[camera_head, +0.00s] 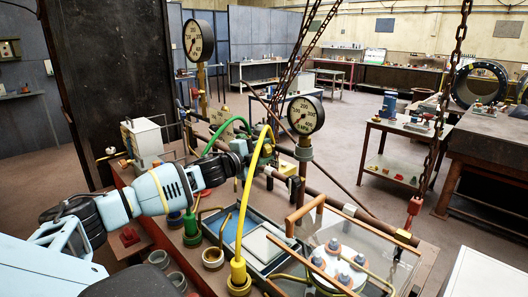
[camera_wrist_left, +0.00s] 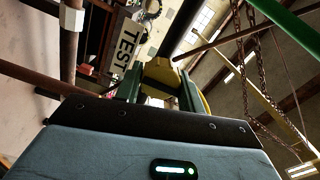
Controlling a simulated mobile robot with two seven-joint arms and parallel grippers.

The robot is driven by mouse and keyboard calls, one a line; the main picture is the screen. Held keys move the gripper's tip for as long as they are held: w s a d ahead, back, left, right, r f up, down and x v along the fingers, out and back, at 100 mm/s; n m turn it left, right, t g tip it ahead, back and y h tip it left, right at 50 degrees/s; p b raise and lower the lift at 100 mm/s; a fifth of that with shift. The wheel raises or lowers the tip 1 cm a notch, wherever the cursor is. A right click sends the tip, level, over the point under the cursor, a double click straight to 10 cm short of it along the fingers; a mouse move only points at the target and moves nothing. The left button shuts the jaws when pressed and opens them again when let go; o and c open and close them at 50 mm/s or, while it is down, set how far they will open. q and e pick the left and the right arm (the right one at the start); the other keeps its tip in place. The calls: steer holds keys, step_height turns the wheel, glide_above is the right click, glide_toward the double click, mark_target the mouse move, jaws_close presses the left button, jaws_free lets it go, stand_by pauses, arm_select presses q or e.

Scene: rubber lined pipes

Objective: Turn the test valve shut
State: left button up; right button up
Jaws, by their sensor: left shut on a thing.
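My left arm reaches in from the left in the head view, and its gripper (camera_head: 243,150) is at the pipework behind the yellow and green hoses. In the left wrist view the gripper (camera_wrist_left: 160,92) has its two green fingers closed on a dull yellow piece, which appears to be the test valve's handle (camera_wrist_left: 160,72). A white plate lettered TEST (camera_wrist_left: 127,45) is just left of the fingers. The valve body is mostly hidden by the gripper, and the handle's angle is hard to tell. My right gripper is not in view.
A round pressure gauge (camera_head: 306,116) stands right of the gripper, and another gauge (camera_head: 198,40) stands farther back. A yellow hose (camera_head: 243,215) arches in front. Chains (camera_head: 452,80) hang at the right. A grey tray (camera_head: 232,232) lies on the bench.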

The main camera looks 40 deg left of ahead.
mark_target(262, 152)
arm_select(q)
steer(key=o, duration=1)
steer(key=shift+c, duration=0.2)
steer(key=shift+s, duration=0.1)
steer(key=shift+s+a+f, duration=0.1)
steer(key=shift+s+a, duration=0.05)
steer(key=shift+s, duration=1.4)
steer(key=shift+s+a, duration=0.1)
steer(key=shift+s, duration=2.15)
steer(key=shift+a, duration=0.1)
